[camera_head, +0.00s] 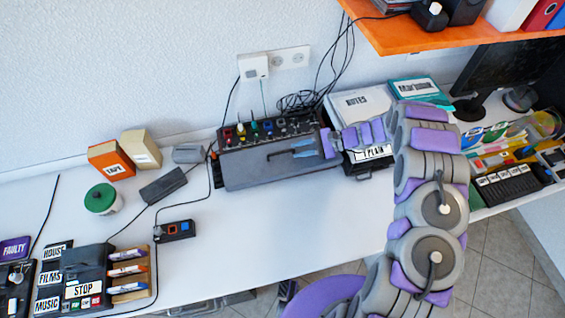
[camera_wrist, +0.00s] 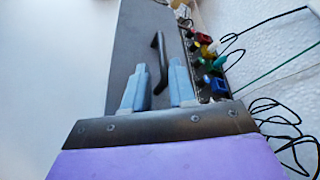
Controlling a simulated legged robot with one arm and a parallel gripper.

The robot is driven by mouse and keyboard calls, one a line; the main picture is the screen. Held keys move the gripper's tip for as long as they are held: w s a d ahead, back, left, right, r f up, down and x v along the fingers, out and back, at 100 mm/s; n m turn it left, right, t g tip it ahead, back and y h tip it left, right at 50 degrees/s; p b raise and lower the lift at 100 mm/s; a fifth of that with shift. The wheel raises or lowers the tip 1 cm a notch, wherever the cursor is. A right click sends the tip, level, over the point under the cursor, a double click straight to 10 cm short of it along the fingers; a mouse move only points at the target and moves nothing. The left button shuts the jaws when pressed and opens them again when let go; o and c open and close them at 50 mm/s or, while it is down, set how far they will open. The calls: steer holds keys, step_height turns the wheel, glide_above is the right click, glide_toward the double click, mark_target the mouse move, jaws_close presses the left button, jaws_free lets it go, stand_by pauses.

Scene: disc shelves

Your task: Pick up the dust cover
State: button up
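The dust cover (camera_head: 250,168) is a dark grey, flat-topped panel with a black bar handle (camera_wrist: 157,62). It lies over the front of a device with coloured plugs on the white desk. My gripper (camera_head: 294,149) reaches in from the right, over the right part of the cover. In the wrist view my gripper (camera_wrist: 157,68) has its two blue fingers apart, with the handle showing between them. Nothing is visibly gripped. Whether the fingers are at the handle's height I cannot tell. The cover (camera_wrist: 130,45) fills the middle of the wrist view.
Coloured plugs and cables (camera_head: 262,125) run along the device's back edge. A notes box (camera_head: 358,103) and a labelled dark box (camera_head: 368,165) stand to the right. An orange shelf (camera_head: 440,38) hangs above right. Desk in front is clear.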

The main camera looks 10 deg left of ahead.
mark_target(285, 151)
steer(key=shift+b+x, duration=0.8)
steer(key=shift+x, duration=2.1)
steer(key=shift+w+a+r, duration=0.1)
steer(key=shift+w+r, duration=0.05)
steer(key=shift+c, duration=0.2)
jaws_close()
